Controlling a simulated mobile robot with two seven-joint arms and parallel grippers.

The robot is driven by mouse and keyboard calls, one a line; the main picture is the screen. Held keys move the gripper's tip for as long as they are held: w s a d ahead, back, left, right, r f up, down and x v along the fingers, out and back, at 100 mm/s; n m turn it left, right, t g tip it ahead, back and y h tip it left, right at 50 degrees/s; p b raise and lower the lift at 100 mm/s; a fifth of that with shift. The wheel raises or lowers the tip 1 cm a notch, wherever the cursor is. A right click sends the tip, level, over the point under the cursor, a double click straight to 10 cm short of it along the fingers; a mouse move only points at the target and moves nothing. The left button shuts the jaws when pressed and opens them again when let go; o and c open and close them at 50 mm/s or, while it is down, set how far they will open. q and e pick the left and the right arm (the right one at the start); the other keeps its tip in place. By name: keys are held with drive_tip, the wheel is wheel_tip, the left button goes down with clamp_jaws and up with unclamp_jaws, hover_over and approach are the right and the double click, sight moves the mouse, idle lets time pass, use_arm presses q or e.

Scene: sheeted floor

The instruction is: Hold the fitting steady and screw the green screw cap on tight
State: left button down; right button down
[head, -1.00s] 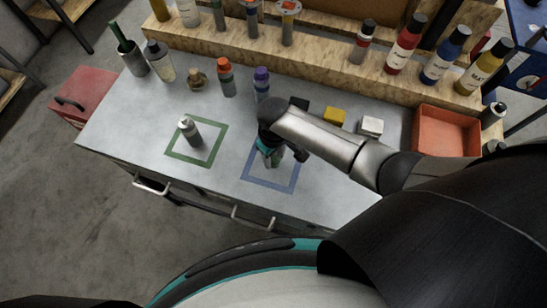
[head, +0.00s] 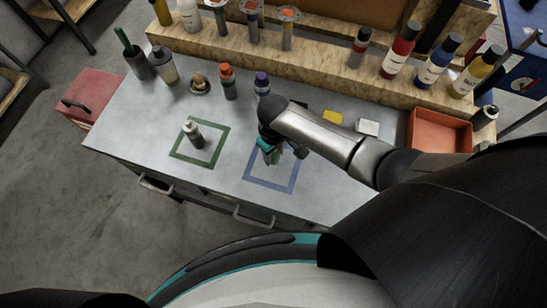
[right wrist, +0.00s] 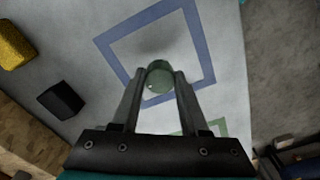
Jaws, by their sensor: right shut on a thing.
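My right gripper (head: 271,152) is at the blue square outline (head: 251,178) on the grey bench top. In the right wrist view my right gripper (right wrist: 158,82) is shut on a round green piece, the green screw cap (right wrist: 159,76). In the head view the cap (head: 274,157) is mostly hidden by the gripper; I cannot tell whether it touches the bench. My left gripper is not in view.
Orange-topped (head: 227,82) and purple-topped (head: 262,84) pieces stand behind the squares. A yellow block (head: 332,118), a white block (head: 367,127) and an orange bin (head: 438,134) are at right. A wooden shelf (head: 325,67) with bottles runs along the back. The front left bench is clear.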

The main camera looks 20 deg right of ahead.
sight(274, 155)
drive_tip(key=shift+r+p, duration=1.6)
drive_tip(key=shift+p, duration=0.15)
drive_tip(key=shift+r, duration=0.9)
